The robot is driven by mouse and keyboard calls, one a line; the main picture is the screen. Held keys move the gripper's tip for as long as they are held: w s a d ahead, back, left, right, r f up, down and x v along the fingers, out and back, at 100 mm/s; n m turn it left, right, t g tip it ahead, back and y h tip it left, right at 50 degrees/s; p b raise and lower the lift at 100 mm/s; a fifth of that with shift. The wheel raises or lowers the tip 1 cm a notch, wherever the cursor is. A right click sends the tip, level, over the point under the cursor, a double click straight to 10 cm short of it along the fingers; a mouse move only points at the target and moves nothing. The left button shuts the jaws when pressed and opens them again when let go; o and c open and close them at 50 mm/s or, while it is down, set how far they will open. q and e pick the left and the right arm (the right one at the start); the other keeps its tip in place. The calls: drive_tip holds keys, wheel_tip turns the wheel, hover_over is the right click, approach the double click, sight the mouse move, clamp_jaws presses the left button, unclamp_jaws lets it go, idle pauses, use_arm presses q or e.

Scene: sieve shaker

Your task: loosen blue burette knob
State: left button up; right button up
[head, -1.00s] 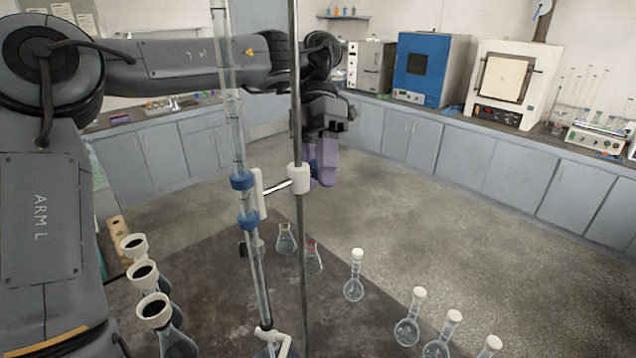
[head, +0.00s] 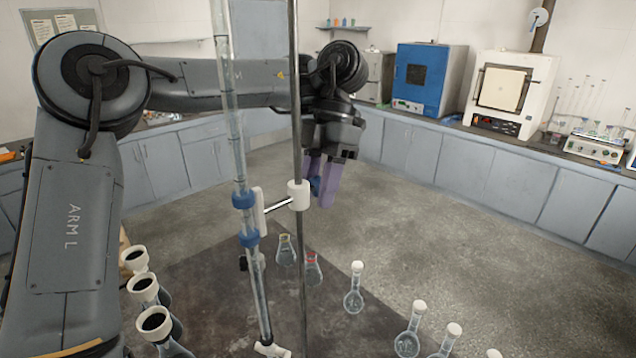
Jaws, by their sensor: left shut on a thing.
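The burette (head: 232,140) is a clear upright tube with two blue clamp collars (head: 243,199) on it. A white clamp arm joins it to a white boss (head: 298,194) on the grey metal rod (head: 297,110). The blue knob (head: 315,186) shows just right of the boss, partly hidden by purple fingers. My left gripper (head: 321,188) reaches down behind the rod, its purple fingers shut on the blue knob. The exact contact is partly hidden. My right gripper is not in view.
Flasks with white-and-black tops (head: 143,285) stand at the left of the dark table (head: 210,290). Two small flasks (head: 286,250) stand near the burette. White-capped flasks (head: 354,290) line the right side. Cabinets and a blue oven (head: 422,75) stand at the back.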

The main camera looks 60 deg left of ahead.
use_arm(q)
drive_tip(key=o, duration=1)
drive_tip(key=shift+p+v, duration=5.3)
drive_tip(key=shift+v, duration=0.15)
